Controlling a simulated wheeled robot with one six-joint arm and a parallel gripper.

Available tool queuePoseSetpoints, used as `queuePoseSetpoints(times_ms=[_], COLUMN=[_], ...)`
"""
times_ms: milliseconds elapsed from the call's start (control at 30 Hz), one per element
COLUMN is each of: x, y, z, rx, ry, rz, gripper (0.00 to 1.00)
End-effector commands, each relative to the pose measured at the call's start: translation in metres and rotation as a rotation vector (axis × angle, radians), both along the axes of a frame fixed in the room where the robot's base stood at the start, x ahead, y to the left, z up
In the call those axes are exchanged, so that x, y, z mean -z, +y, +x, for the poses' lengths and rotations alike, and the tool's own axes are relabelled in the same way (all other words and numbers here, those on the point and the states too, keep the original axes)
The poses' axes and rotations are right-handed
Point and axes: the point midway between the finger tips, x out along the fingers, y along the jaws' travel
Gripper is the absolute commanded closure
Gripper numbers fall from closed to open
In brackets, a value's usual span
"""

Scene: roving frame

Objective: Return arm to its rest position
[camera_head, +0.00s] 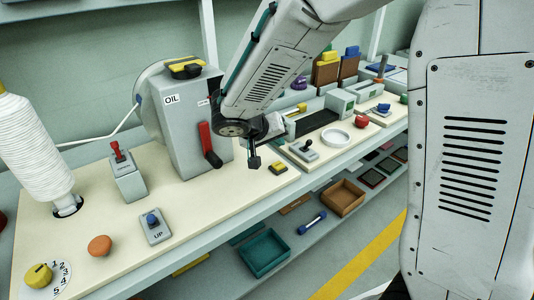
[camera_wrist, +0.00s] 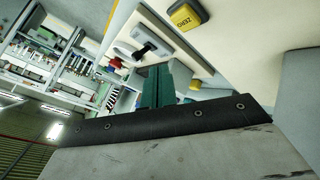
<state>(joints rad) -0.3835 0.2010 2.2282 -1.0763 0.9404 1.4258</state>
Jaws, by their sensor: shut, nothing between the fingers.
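My gripper (camera_head: 253,161) hangs in front of the workbench in the head view, between the grey OIL box and the small yellow button box. Its dark fingertips are shut and empty, apart from anything on the bench. In the wrist view the green finger part (camera_wrist: 155,90) shows above the dark wrist edge. My arm reaches in from the top of the head view, bent downward.
The OIL box (camera_head: 178,120) with its red lever (camera_head: 208,143) stands just left of my gripper. The yellow button box (camera_head: 278,168) is just right of it; the wrist view reads ZERO (camera_wrist: 187,15). A white spool (camera_head: 30,140) stands far left. Trays (camera_head: 264,254) lie on the shelf below.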

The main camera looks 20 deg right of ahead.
Motion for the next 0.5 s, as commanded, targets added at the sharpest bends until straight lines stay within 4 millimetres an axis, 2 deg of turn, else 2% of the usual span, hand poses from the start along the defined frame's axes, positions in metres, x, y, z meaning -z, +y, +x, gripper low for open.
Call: queuePoseSetpoints(times_ms=[267, 400, 500], x=[0.0, 0.01, 0.004], y=[-0.001, -0.006, -0.014], z=[-0.003, -0.031, -0.061], rx=[-0.059, -0.112, -0.136], ry=[0.075, 0.256, 0.384], rz=[-0.039, -0.068, -0.047], gripper=[1.0, 1.0, 1.0])
